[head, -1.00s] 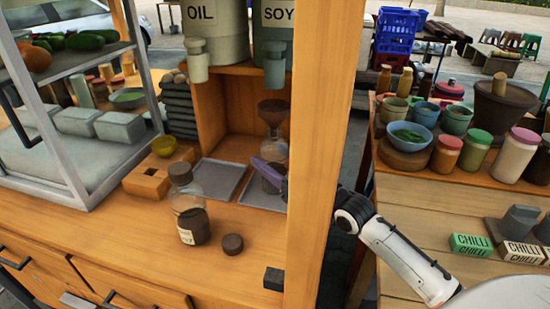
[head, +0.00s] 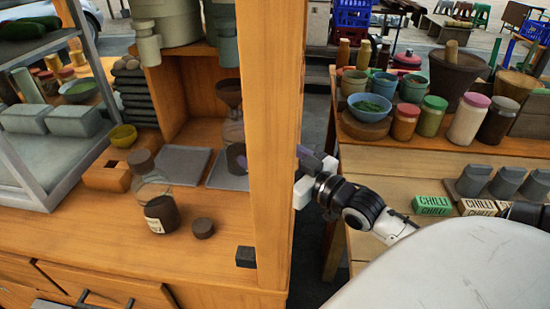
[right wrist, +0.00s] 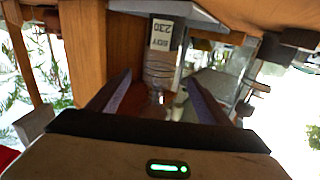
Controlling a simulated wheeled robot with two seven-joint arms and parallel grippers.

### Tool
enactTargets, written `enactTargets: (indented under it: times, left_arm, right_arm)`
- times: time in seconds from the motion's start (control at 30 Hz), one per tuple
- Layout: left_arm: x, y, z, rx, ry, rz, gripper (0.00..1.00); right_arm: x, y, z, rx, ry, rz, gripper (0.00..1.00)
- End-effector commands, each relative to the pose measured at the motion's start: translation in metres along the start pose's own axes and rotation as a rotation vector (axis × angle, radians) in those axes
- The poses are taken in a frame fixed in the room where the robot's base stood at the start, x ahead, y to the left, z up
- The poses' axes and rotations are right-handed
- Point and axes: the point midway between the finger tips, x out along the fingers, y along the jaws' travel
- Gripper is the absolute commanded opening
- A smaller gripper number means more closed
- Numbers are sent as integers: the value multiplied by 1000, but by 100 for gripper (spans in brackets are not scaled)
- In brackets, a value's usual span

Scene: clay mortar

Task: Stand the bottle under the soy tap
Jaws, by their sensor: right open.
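A clear bottle (head: 233,132) with dark liquid low in it stands upright on the right grey tray (head: 220,172), under the soy tap (head: 225,50). The wooden post hides its right part. A brown funnel (head: 229,93) shows at its top. In the right wrist view the bottle (right wrist: 160,68) carries a soy label and stands just beyond my fingertips. My right gripper (right wrist: 158,78) is open, with one purple finger on each side and nothing between them. In the head view, my right gripper (head: 318,160) is right of the post, clear of the bottle. My left gripper is not in view.
The thick wooden post (head: 273,150) stands between the bottle and my right arm. A second lidded bottle (head: 156,198) and a dark round cap (head: 203,228) are on the counter. The left grey tray (head: 183,165) is empty. Jars and bowls fill the right table.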

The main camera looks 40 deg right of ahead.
Motion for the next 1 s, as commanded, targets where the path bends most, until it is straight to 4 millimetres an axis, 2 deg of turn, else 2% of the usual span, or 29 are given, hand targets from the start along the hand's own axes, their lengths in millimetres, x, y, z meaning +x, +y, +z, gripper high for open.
enactTargets:
  times: [0.1,0.3,1.0]
  left_arm:
    - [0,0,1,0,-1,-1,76]
    - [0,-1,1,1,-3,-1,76]
    - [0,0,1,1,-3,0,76]
  right_arm:
    - [-16,0,1,0,-3,0,72]
    - [-27,0,0,-1,0,0,72]
    - [-27,0,0,0,0,1,72]
